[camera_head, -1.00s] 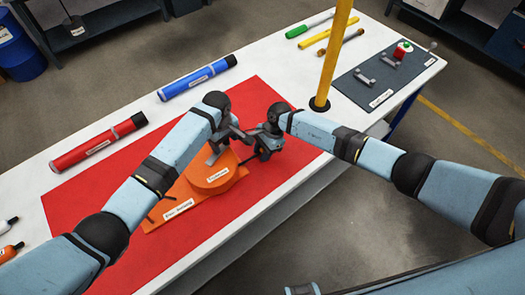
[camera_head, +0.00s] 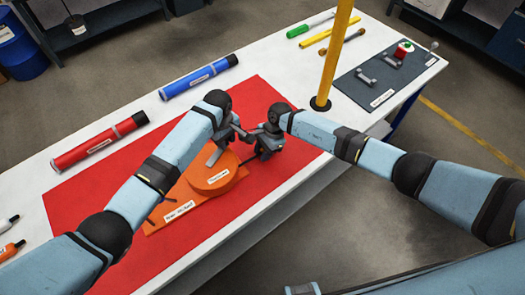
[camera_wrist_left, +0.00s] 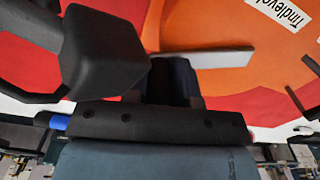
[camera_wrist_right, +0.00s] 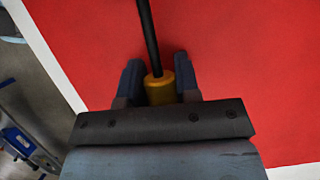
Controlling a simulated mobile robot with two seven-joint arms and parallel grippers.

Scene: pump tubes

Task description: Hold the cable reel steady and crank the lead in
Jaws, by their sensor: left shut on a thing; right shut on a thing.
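The orange cable reel (camera_head: 213,182) sits on its orange base (camera_head: 160,226) on the red mat. Both carry white labels. My left gripper (camera_head: 218,146) is above the reel's far side; in the left wrist view (camera_wrist_left: 172,72) its jaws are shut on a grey bar (camera_wrist_left: 225,58) that runs out over the orange reel. My right gripper (camera_head: 257,147) is close beside it, to the right. In the right wrist view its jaws are shut on a yellow crank grip (camera_wrist_right: 159,90) with a dark rod (camera_wrist_right: 149,35) running from it. The arms partly hide the crank.
A red tube (camera_head: 95,143) and a blue tube (camera_head: 200,77) lie at the table's back left. A yellow post (camera_head: 331,60) stands right of my grippers. A dark mat (camera_head: 345,88) holding small parts is at the right. The red mat's front is clear.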

